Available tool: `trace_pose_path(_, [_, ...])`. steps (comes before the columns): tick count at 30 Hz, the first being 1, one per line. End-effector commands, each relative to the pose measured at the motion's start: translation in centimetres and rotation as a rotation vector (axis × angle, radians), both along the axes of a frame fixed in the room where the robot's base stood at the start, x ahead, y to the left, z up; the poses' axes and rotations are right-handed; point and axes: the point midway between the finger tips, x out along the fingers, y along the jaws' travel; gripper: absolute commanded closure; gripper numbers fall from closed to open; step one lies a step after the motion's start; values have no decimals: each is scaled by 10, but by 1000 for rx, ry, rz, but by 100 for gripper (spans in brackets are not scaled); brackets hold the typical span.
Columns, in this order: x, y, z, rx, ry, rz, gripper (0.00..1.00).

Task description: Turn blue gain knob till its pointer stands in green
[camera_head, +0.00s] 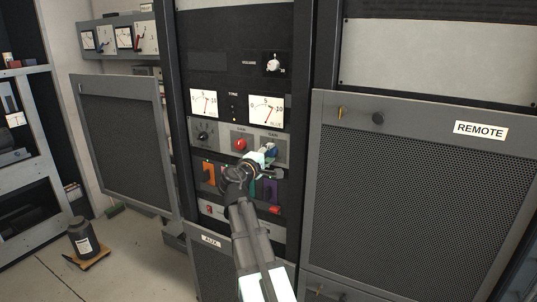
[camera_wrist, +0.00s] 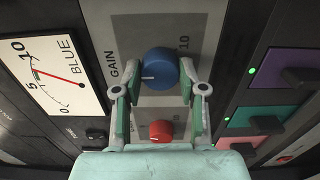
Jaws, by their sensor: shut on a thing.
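The blue gain knob (camera_wrist: 160,66) sits on a grey panel marked GAIN and 10, with a white pointer line on its face toward the lower left in the wrist view. My gripper (camera_wrist: 160,82) is shut on it, one finger on each side. In the head view my gripper (camera_head: 265,155) covers most of the knob. The BLUE meter (camera_wrist: 52,75) has a red needle lying just past 5 toward 10; it also shows in the head view (camera_head: 266,108).
A red knob (camera_wrist: 161,131) lies close to the blue one, between my fingers' bases in the wrist view. A black knob (camera_head: 203,136) is further left. Purple (camera_wrist: 285,70), green (camera_wrist: 250,117) and pink (camera_wrist: 247,143) modules with handles sit below the knob row.

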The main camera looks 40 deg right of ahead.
Motion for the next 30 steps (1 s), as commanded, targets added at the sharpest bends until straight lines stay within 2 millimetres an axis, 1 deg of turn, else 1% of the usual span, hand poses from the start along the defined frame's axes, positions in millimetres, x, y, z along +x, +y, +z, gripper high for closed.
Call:
trace_pose_path(10, [1, -1, 2, -4, 2, 1, 94])
trace_pose_path(11, [1, -1, 2, -4, 2, 1, 56])
trace_pose_path(12, [1, -1, 2, -4, 1, 1, 41])
trace_pose_path(13, [1, -1, 1, -4, 1, 1, 34])
trace_pose_path(23, [0, 1, 0, -1, 1, 1, 34])
trace_pose_path(26, [-2, 6, 0, -1, 1, 2, 34])
trace_pose_path(30, [-10, 22, 0, -1, 1, 2, 34])
